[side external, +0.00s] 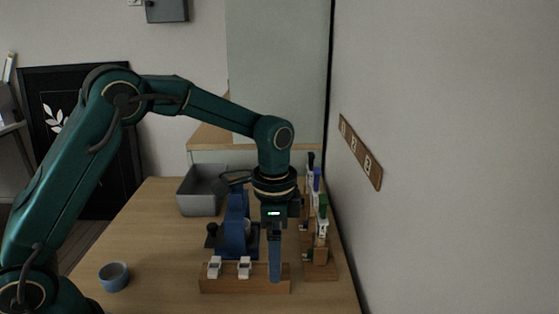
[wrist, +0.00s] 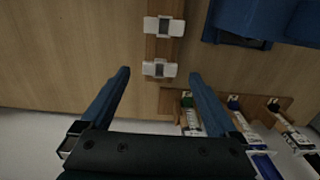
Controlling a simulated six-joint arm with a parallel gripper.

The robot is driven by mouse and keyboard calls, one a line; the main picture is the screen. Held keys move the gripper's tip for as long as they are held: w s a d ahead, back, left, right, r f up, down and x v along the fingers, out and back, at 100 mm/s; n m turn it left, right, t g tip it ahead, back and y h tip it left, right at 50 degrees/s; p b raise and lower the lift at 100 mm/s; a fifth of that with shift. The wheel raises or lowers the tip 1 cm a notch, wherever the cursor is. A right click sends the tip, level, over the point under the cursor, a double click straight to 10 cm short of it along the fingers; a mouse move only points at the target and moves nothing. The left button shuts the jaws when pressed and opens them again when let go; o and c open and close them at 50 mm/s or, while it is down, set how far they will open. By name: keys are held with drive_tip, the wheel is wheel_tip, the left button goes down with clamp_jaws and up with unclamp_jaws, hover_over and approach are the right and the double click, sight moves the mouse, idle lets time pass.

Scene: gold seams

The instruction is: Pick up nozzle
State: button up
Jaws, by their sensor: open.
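Two white nozzle-like pieces, a left one (side external: 214,267) and a right one (side external: 244,267), sit on a low wooden block (side external: 222,284). Both also show in the wrist view, one farther up (wrist: 164,26) and one nearer (wrist: 158,69). My gripper (side external: 274,278) is open and empty, pointing down by the block's right end in the side view. In the wrist view its two blue fingers (wrist: 160,74) stand apart, with the nearer white piece between their tips in the picture. I cannot tell its exact height over that piece. The fingers hide part of the block's right end.
A wooden rack (side external: 320,272) with several colour-capped syringe-like tubes stands right, near the wall. A blue device (side external: 237,225) stands behind the block. A grey bin (side external: 198,203) is at the back left and a blue bowl (side external: 114,277) at the front left. The left tabletop is mostly clear.

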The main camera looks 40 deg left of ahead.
drive_tip(key=shift+f, duration=2)
drive_tip(key=c, duration=1.4)
wheel_tip(320, 180, up, 9)
drive_tip(key=w+a+r+n, duration=0.1)
drive_tip(key=a+r+n, duration=0.2)
drive_tip(key=a+n, duration=0.4)
drive_tip(key=w+a+r+n, duration=0.2)
drive_tip(key=a+n, duration=0.5)
drive_tip(key=n, duration=0.4)
drive_tip(key=shift+a+r, duration=0.25)
drive_tip(key=shift+r, duration=0.35)
